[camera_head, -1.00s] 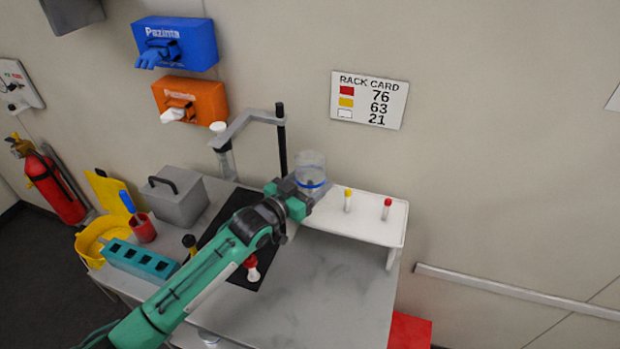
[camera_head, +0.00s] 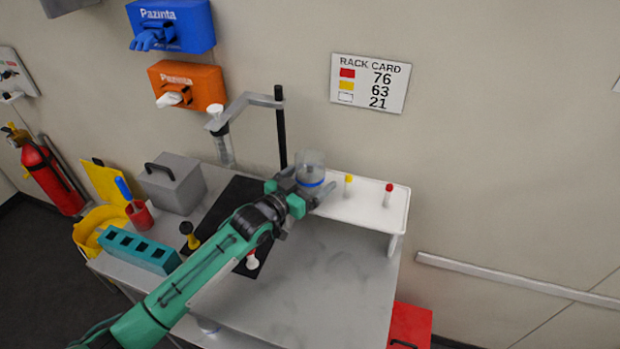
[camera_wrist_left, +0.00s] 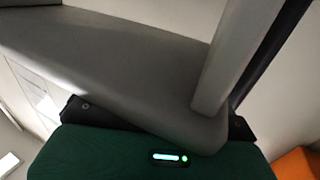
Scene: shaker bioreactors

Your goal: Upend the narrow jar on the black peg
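A clear narrow jar (camera_head: 311,167) with a blue band low on it is in the head view, at the left end of the white rack. My left gripper (camera_head: 308,192) is around it, with grey fingers on either side, and appears shut on it. I cannot tell which end of the jar is its mouth. The left wrist view shows grey gripper parts (camera_wrist_left: 120,65) and my green housing; the jar is not discernible there. A black upright rod (camera_head: 281,130) stands just behind and left of the jar. No separate black peg is plain; the jar and gripper hide part of the rack.
The white rack (camera_head: 375,213) carries a yellow-topped peg (camera_head: 348,184) and a red-topped peg (camera_head: 388,194) right of the jar. A grey clamp arm (camera_head: 245,104) holds a tube left of the rod.

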